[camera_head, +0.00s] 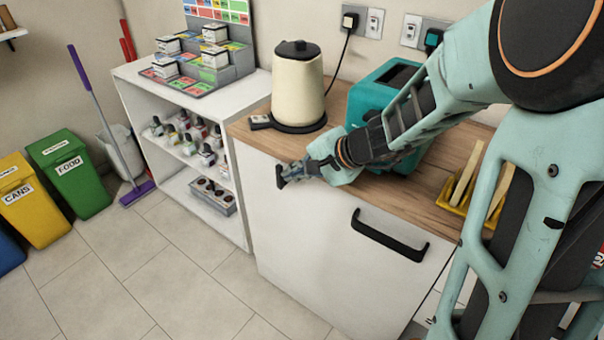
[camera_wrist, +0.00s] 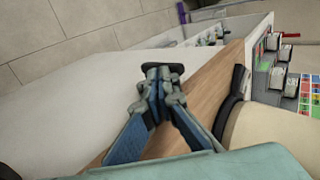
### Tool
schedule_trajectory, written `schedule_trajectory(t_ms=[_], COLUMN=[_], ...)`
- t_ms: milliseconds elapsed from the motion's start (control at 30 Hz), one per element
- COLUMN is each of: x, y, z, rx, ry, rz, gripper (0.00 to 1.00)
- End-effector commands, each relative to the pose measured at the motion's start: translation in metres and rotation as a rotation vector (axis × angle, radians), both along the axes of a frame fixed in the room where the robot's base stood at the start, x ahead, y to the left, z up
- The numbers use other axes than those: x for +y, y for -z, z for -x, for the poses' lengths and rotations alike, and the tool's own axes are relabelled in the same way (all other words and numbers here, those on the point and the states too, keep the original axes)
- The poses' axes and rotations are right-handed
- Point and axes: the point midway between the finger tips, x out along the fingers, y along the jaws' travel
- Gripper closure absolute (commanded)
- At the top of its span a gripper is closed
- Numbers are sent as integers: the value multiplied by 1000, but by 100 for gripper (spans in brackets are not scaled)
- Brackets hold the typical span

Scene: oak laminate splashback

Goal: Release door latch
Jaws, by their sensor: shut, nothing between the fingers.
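A white cabinet door (camera_head: 315,235) under the wooden worktop has a black bar handle (camera_head: 390,236). A small dark piece (camera_head: 281,176), which looks like the door latch, shows against the upper left of the white front. It also shows just beyond my fingertips in the wrist view (camera_wrist: 153,70). My gripper (camera_head: 296,171) is shut and empty, reaching left past the worktop's front edge, with its tips at the dark piece. In the wrist view my closed fingers (camera_wrist: 161,82) partly cover that piece. I cannot tell whether they touch it. The door looks closed.
A cream kettle (camera_head: 298,85) and a teal toaster (camera_head: 385,90) stand on the worktop (camera_head: 428,188) behind my arm. A yellow rack (camera_head: 455,195) is at right. White shelves (camera_head: 185,160) stand left of the cabinet. The tiled floor (camera_head: 190,275) in front is clear.

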Motion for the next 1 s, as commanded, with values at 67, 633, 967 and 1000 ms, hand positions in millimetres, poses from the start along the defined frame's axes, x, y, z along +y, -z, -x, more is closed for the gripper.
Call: schedule_trajectory(t_ms=[67, 633, 967, 1000], x=[1, 3, 4, 4], y=[0, -5, -4, -4], z=[-1, -1, -3, -3], rx=[0, 19, 39, 40], ry=[0, 0, 0, 1], rz=[0, 20, 47, 50], gripper=[100, 100, 100, 100])
